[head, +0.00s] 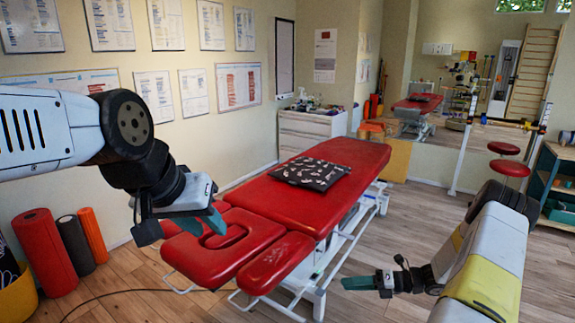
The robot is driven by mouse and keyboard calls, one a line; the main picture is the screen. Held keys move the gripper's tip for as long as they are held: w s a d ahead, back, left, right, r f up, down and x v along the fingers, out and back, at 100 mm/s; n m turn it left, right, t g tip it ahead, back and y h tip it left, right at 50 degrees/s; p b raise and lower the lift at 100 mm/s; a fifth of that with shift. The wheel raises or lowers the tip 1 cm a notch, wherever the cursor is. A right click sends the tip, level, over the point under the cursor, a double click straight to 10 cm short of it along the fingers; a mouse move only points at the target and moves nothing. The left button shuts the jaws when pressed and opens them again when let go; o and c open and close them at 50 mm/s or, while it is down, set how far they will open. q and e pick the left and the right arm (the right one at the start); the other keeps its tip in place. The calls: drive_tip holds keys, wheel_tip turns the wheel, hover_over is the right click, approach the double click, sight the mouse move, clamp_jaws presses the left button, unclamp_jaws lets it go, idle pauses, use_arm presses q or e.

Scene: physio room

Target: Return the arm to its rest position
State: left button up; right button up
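My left arm comes in from the left, raised in front of the wall. Its gripper (181,228) points down, with its two teal fingertips apart and nothing between them. It appears in front of the head end of the red treatment table (325,178). My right arm comes in from the lower right. Its gripper (360,283) points left over the wood floor, to the right of the table's white frame. Its fingers overlap from this side, so its opening cannot be judged. No object shows in it.
A dark patterned cushion (310,172) lies on the table. Red, black and orange foam rolls (45,252) stand at the lower left. A white cabinet (308,132) stands by the back wall. Red round stools (508,168) and a teal shelf (557,188) are at the right. Floor between is clear.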

drive_tip(key=s+a+r+n+g+h, duration=0.2)
drive_tip(key=s+a+r+n+h, duration=0.15)
drive_tip(key=r+n, duration=0.65)
drive_tip(key=s+a+r+n+g+h, duration=0.3)
drive_tip(key=r+n, duration=0.4)
drive_tip(key=r, duration=0.7)
drive_tip(key=s+r+n+t+h, duration=0.6)
drive_tip(key=s+r+n+t, duration=0.1)
drive_tip(key=s+r+n, duration=0.7)
drive_tip(key=s+n, duration=0.2)
drive_tip(key=shift+s+d+r+n+t, duration=0.2)
drive_tip(key=shift+d+r+n+t, duration=0.1)
drive_tip(key=shift+t, duration=0.1)
drive_tip(key=shift+a, duration=0.15)
